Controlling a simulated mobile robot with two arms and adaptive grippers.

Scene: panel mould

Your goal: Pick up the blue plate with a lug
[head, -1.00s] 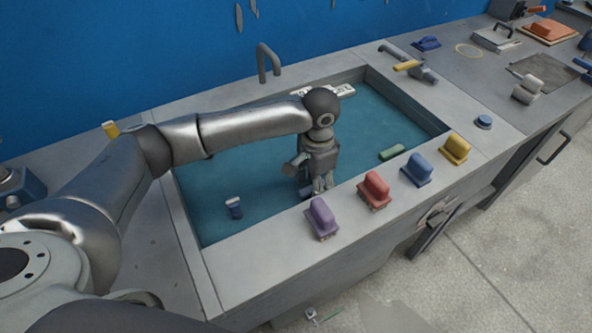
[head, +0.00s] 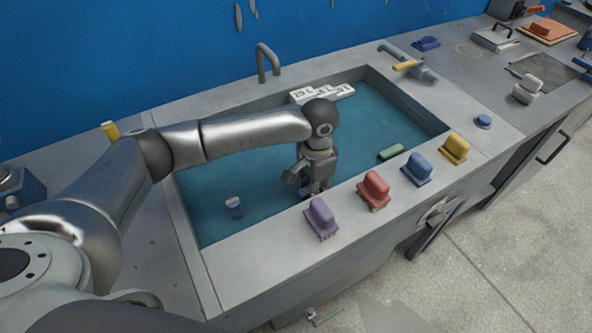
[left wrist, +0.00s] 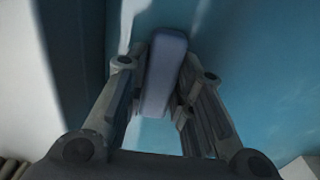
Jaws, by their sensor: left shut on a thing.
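My left gripper (head: 308,191) points down inside the teal-floored basin, near its front wall. In the left wrist view its fingers are shut on a blue-grey elongated block (left wrist: 165,75), which I take to be the lug of the blue plate. The plate part under it is hidden, and the head view does not show the held piece clearly. I cannot tell whether it touches the basin floor. My right gripper is not in view.
Purple (head: 321,217), red (head: 374,190), blue (head: 417,169) and yellow (head: 455,148) handled pieces line the basin's front rim, close to my gripper. A blue-and-white piece (head: 234,207) and a green piece (head: 391,152) are in the basin. White number blocks (head: 322,93) lie at the back.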

